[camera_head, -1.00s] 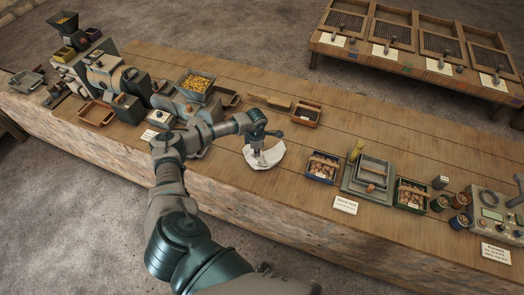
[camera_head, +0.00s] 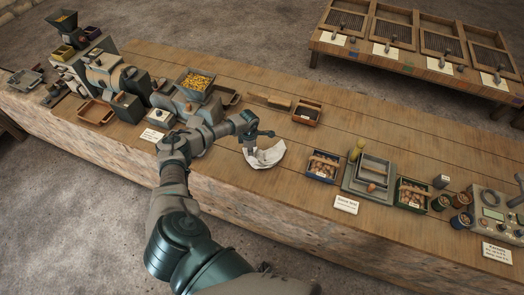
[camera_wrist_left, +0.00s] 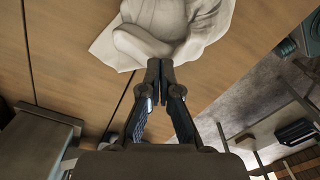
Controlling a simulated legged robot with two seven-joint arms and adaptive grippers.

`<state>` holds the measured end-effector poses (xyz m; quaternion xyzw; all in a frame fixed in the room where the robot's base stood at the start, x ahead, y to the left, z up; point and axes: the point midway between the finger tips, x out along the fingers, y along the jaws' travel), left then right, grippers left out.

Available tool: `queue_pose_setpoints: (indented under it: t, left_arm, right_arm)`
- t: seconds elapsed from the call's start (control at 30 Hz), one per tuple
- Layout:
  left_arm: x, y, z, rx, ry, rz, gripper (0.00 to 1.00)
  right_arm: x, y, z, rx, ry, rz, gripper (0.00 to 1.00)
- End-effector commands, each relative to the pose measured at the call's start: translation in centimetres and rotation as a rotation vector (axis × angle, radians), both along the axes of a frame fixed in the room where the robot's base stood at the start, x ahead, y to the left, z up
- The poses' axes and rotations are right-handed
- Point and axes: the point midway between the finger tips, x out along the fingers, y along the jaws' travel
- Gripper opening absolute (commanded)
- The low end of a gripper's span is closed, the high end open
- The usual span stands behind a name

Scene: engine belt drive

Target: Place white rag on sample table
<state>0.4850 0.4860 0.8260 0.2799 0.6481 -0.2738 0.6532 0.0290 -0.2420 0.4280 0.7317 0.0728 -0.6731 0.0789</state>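The white rag (camera_head: 266,156) is a crumpled cloth at the middle of the long wooden table (camera_head: 330,118). My left gripper (camera_head: 251,146) points down at the rag's left part. In the left wrist view the fingertips of the left gripper (camera_wrist_left: 159,66) are together at the near edge of the rag (camera_wrist_left: 160,30), where its folds bunch up. The gripper looks shut on the cloth. I cannot tell whether the rag is clear of the tabletop. My right gripper is out of view.
A hopper of yellow grains (camera_head: 195,83) and machinery stand left of the rag. A low table with screens (camera_head: 420,66) is at the back right. Bare wood lies in front of the rag.

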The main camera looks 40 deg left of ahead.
Motion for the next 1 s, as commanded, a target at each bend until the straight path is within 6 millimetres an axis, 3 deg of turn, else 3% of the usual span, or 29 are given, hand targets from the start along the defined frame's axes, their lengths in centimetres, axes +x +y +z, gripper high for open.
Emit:
queue_pose_setpoints:
  t: [0.1,0.3,0.63,0.77,1.0]
  left_arm:
    - [-0.1,-0.1,-2.0,0.001,0.002,0.0,0.0]
    - [-0.1,-0.3,-4.0,0.002,0.002,-0.001,0.0]
    - [0.0,-0.1,-4.0,0.001,0.001,0.0,0.0]
    - [0.0,0.0,-2.9,0.0,0.0,0.0,0.0]
    - [0.0,-0.1,2.4,0.001,-0.001,0.0,0.0]
  right_arm:
    - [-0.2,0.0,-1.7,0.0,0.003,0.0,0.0]
    - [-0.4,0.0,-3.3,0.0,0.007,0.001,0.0]
    - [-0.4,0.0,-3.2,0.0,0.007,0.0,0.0]
    - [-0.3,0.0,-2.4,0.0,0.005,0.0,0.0]
    - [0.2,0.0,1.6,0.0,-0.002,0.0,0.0]
